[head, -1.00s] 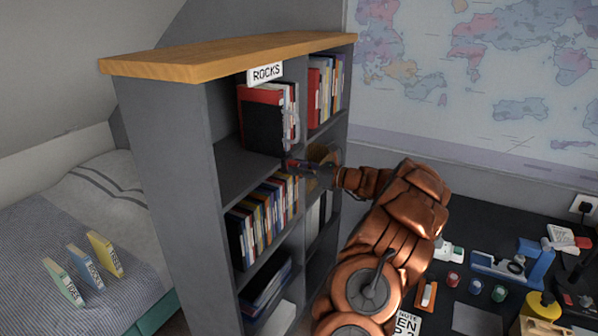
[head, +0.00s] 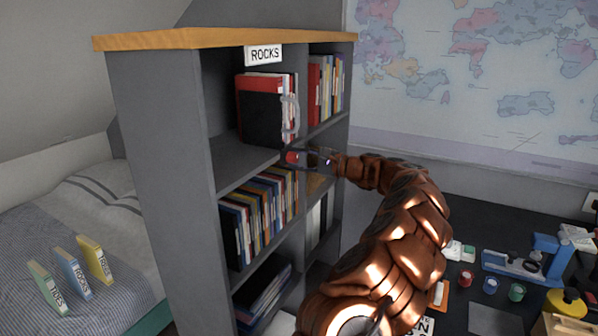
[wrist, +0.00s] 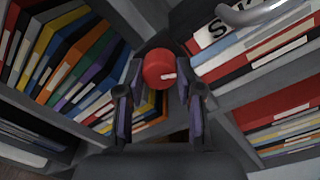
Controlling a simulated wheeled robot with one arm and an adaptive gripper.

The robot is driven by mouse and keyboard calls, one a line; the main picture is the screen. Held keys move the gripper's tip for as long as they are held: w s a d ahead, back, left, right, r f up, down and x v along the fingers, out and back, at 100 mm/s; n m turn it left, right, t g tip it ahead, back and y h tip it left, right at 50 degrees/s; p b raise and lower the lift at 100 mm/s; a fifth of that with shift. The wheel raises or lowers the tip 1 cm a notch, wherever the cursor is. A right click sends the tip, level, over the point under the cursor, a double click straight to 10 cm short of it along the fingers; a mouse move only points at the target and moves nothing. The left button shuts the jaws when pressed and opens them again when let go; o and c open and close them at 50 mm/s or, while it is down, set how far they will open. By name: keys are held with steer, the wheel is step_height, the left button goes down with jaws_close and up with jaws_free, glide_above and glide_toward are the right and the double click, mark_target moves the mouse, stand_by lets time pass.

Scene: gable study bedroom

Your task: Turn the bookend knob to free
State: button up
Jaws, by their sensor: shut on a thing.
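The bookend knob (wrist: 160,69) is a round red knob with a small pale mark on its face, at the shelf's front edge. In the wrist view it sits between my two fingertips. My gripper (wrist: 158,85) is shut on it. In the head view my gripper (head: 308,160) reaches the shelf edge from the right, and the red knob (head: 291,157) shows at its tip. The black bookend (head: 262,118) with a grey handle-like piece (head: 290,116) stands against the red books on the shelf labelled ROCKS (head: 264,55).
The grey bookcase (head: 165,150) holds books on several shelves. The shelf left of the bookend is bare. Three labelled books (head: 72,272) stand on the bed at left. The dark desk (head: 463,225) at right carries small jars and a blue device (head: 535,262).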

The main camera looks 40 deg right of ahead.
steer(key=n+b, duration=0.1)
steer(key=b, duration=0.1)
steer(key=n+b, duration=0.2)
steer(key=shift+f+n, duration=0.25)
steer(key=shift+n, duration=0.05)
steer(key=shift+r+n+b, duration=0.15)
steer(key=shift+n+b, duration=0.55)
steer(key=o, duration=1.2)
steer(key=shift+r, duration=0.1)
steer(key=shift+c, duration=0.2)
steer(key=v, duration=1.2)
